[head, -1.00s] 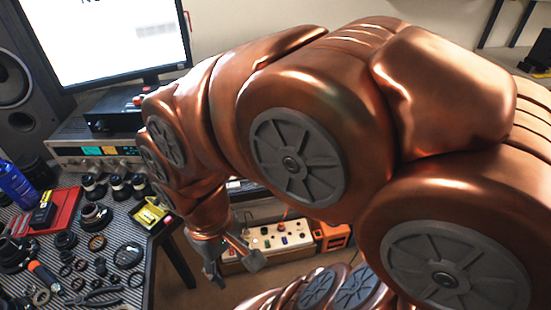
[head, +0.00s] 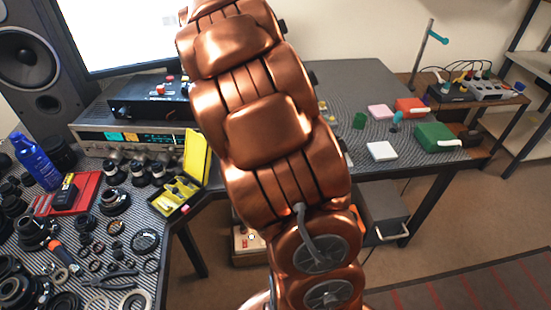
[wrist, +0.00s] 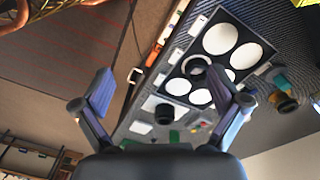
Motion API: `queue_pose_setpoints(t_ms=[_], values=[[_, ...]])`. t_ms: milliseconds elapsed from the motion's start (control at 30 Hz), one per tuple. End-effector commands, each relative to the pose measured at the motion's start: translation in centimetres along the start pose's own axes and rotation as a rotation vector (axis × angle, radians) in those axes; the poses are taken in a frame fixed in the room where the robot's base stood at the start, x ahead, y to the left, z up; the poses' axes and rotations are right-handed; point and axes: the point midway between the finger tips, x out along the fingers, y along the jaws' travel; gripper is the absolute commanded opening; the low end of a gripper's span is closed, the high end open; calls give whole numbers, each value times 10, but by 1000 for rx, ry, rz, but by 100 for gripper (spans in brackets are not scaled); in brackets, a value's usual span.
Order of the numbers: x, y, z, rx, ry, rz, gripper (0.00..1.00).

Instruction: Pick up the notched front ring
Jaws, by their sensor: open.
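Several loose rings lie among lens parts on the striped left bench in the head view, including a dark ring (head: 144,241) and a ring at the front edge (head: 135,302). I cannot tell which one is the notched front ring. My gripper (wrist: 162,85) shows in the wrist view, its two fingers wide apart with nothing between them. In that view a ring (wrist: 196,66) lies on a dark board with white discs, beyond the fingers; I see no clear notch on it. My gripper is hidden behind my arm in the head view.
A yellow case (head: 197,160) stands open at the bench's right corner, near a red tray (head: 88,183) and a blue bottle (head: 35,160). Pliers (head: 105,281) lie at the front. A second table (head: 362,85) at the right holds a green box (head: 438,137).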

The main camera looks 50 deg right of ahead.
Motion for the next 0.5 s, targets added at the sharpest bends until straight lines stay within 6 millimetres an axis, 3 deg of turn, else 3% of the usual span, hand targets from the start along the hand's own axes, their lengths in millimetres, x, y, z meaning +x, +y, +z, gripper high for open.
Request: queue_pose_setpoints(t_ms=[33,300,500], values=[[10,-11,-16,72,2,1,97],[58,-60,-86,467,-17,-19,97],[94,-83,-123,690,-49,-30,97]])
